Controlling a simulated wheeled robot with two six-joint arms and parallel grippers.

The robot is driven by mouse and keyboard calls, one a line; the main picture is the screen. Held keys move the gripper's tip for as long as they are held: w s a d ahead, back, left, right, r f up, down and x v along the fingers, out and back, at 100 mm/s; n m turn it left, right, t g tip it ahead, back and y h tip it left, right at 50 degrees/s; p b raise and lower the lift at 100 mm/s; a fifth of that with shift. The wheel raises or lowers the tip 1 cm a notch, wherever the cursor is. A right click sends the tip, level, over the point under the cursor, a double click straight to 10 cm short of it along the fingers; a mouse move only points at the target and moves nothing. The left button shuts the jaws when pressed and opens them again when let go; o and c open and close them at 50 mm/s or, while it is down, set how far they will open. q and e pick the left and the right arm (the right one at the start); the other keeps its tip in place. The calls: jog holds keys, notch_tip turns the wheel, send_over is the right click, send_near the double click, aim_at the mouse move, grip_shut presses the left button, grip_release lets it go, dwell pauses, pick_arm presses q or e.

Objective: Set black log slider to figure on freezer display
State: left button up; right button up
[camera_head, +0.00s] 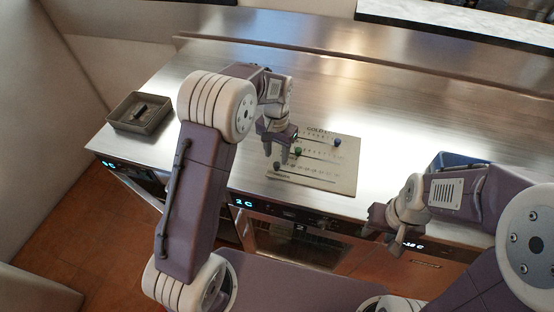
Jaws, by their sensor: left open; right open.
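The log board (340,184), a pale panel headed "GOLD…", lies on the steel counter with several printed scales. A black slider (277,165) sits near the left end of the lowest scale. A green slider (298,151) and a dark blue slider (337,142) sit on the scales above. My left gripper (276,156) is open at the board's left edge, close above the black slider; contact cannot be told. My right gripper (378,226) is open and empty at the counter's front edge. Beside it a display (413,245) seems to read -18 C, partly hidden.
Another front display (242,203) reads 2 C; a third (108,164) at the far left seems to read 5 C. A grey tray (118,117) with a dark object stands at the left. A blue container (455,160) is partly behind my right arm. The counter's back is clear.

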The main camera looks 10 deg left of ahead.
aim_at(277, 163)
pick_arm(q)
notch_tip(277, 163, down, 3)
jog(key=shift+r, duration=0.1)
jog(key=shift+s+d+f, duration=0.15)
jog(key=shift+s+f, duration=0.1)
jog(key=shift+f, duration=0.05)
jog(key=shift+w, duration=0.1)
jog(key=shift+w+f, duration=0.1)
jog(key=c, duration=0.8)
grip_shut()
